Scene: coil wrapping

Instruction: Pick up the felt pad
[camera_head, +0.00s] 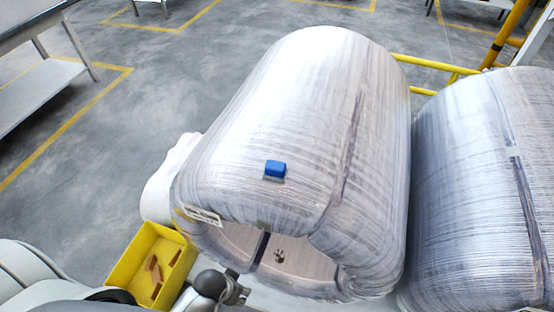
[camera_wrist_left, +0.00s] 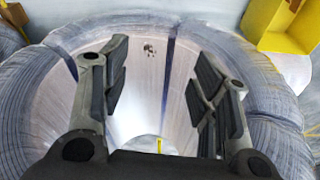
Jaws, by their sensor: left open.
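A small blue block (camera_head: 275,169) with a greyish underside lies on top of the wrapped coil (camera_head: 300,90); it may be the felt pad, but I cannot tell for sure. It does not show in the left wrist view. My left gripper (camera_head: 238,290) is low at the front of the coil, beside the yellow bin. In the left wrist view the left gripper (camera_wrist_left: 160,62) is open and empty, with its two fingers spread before the coil's hollow centre (camera_wrist_left: 145,90). My right gripper is not in view.
A yellow bin (camera_head: 133,262) with several brown pieces stands left of the coil's front; it also shows in the left wrist view (camera_wrist_left: 283,22). A second wrapped coil (camera_head: 475,190) stands close on the right. Yellow rails (camera_head: 425,62) stand behind. Open floor lies left.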

